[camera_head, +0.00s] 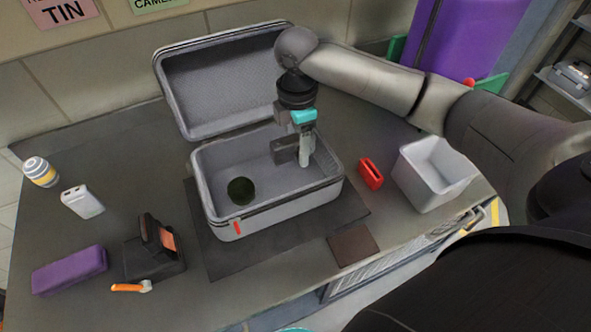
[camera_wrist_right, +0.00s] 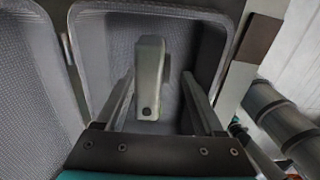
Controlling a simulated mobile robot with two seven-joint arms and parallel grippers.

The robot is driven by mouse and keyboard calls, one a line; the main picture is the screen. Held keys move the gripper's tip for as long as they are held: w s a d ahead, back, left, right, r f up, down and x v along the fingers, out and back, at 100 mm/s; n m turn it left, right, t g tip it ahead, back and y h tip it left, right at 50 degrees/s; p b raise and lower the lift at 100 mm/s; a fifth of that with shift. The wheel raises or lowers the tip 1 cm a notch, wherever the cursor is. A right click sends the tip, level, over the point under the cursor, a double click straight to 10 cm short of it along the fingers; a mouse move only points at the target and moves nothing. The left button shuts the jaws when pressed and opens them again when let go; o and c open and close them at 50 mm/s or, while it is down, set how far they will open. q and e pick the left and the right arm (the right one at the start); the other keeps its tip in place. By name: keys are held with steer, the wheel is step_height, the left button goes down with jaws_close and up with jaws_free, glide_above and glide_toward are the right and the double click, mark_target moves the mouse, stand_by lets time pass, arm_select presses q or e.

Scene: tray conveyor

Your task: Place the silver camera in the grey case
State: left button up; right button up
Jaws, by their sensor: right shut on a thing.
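The grey case (camera_head: 217,213) stands open on the table, its lid tilted up behind it; its lining also shows in the wrist view (camera_wrist_right: 92,60). My right gripper (camera_head: 297,157) reaches down into the right part of the case. It is shut on a small light-grey block, which looks like the silver camera (camera_head: 306,150). In the right wrist view the block (camera_wrist_right: 150,75) sits between the two fingers, over the case's interior. Whether it touches the case floor cannot be told. A dark green round thing (camera_head: 241,190) lies at the left inside the case. My left gripper is not in view.
A red block (camera_head: 371,174) and a white bin (camera_head: 432,175) stand right of the case. At left are a striped jar (camera_head: 40,171), white device (camera_head: 82,202), purple box (camera_head: 70,270), black device (camera_head: 152,255) and orange-handled tool (camera_head: 131,287). The case's rim surrounds my gripper.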

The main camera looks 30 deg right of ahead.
mark_target(297, 142)
step_height(297, 142, down, 8)
steer(key=shift+r+b, duration=0.2)
steer(key=shift+b, duration=0.6)
steer(key=shift+f, duration=0.1)
steer(key=shift+f, duration=0.2)
steer(key=o, duration=1.5)
step_height(297, 142, up, 12)
steer(key=p, duration=0.3)
steer(key=shift+r, duration=0.2)
